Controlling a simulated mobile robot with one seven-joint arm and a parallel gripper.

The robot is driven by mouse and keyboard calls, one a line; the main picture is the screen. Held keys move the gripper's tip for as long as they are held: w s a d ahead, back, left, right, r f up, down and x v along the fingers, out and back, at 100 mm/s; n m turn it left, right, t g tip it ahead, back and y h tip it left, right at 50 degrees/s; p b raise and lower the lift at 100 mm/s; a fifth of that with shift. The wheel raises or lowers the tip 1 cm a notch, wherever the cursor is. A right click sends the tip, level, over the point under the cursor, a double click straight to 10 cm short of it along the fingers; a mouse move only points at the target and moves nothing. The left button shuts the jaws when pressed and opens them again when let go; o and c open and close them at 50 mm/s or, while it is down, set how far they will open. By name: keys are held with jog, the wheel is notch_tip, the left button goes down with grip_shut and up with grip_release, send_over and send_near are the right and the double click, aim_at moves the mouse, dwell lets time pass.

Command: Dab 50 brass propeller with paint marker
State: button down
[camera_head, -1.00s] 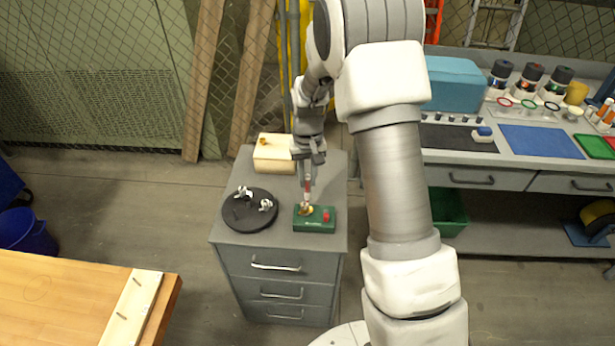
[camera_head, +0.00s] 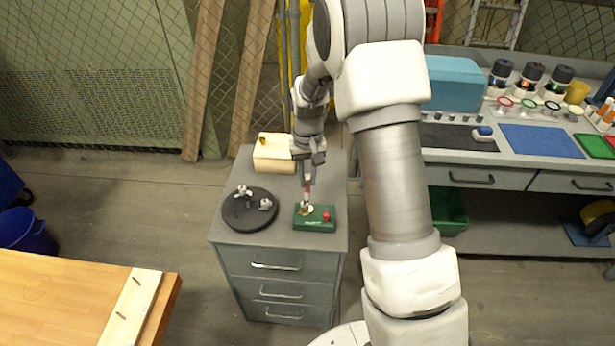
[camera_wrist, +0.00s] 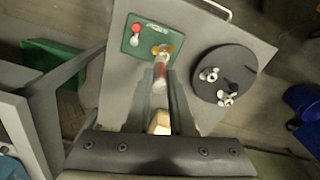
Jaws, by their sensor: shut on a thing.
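A brass propeller (camera_head: 309,211) sits on a small green block (camera_head: 318,225) on top of the grey drawer cabinet. It also shows in the wrist view (camera_wrist: 172,49), partly covered by the marker. My gripper (camera_head: 307,178) is shut on a slim red and white paint marker (camera_head: 307,193) and points it down at the propeller. In the wrist view the marker (camera_wrist: 160,74) runs between the fingers, its tip over the propeller. I cannot tell whether the tip touches it.
A black round plate (camera_head: 245,220) with white-silver propellers lies left of the green block. A red knob-like piece (camera_head: 327,216) is on the block's right. A cream block (camera_head: 272,158) with a small brass piece stands behind. A workbench (camera_head: 510,177) is at right.

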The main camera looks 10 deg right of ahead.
jog(key=shift+f+b, duration=0.3)
jog(key=shift+f, duration=0.1)
dwell(1.7)
jog(key=shift+s, duration=0.1)
jog(key=shift+r+p, duration=1.65)
jog(key=shift+r, duration=0.95)
